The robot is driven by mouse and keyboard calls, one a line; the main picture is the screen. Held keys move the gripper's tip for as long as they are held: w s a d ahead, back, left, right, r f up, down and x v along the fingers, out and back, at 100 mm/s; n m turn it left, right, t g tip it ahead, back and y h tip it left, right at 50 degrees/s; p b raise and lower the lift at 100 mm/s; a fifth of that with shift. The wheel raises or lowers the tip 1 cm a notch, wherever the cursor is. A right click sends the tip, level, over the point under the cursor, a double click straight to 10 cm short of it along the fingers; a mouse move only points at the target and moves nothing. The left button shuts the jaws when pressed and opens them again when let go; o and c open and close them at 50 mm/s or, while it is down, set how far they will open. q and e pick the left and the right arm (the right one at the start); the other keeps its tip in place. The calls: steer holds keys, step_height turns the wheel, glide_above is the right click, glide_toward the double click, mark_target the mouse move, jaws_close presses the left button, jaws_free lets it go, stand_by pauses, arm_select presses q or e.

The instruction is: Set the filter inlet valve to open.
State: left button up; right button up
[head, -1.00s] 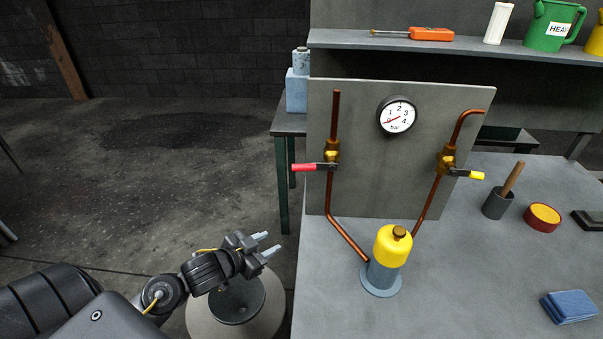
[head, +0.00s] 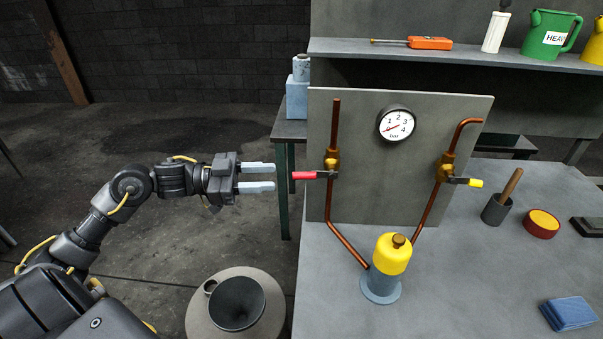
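Two valves sit on copper pipes on a grey upright panel (head: 385,170). The left valve (head: 332,165) has a red lever (head: 304,175) pointing left, across its upright pipe. The right valve (head: 446,168) has a yellow lever (head: 475,183) pointing right, across its pipe. No label shows which is the inlet. Both pipes run down towards the yellow-topped filter (head: 391,255) with a blue-grey base. My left gripper (head: 274,177) is open and empty, its two pale fingers pointing right, just left of the red lever's tip and apart from it in the picture. My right gripper is out of view.
A pressure gauge (head: 396,123) on the panel reads near zero.

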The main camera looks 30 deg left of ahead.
mark_target(302, 173)
arm_select(q)
steer(key=p+x, duration=0.1)
steer(key=x, duration=0.2)
steer(key=p+x, duration=0.1)
steer(key=x, duration=0.3)
steer(key=shift+w+d+r, duration=0.1)
steer(key=shift+d+r, duration=0.05)
steer(key=shift+r, duration=0.1)
steer(key=shift+w+d+f, duration=0.2)
steer(key=shift+w+d, duration=0.15)
steer(key=shift+d, duration=0.25)
steer(key=shift+c, duration=0.5)
jaws_close()
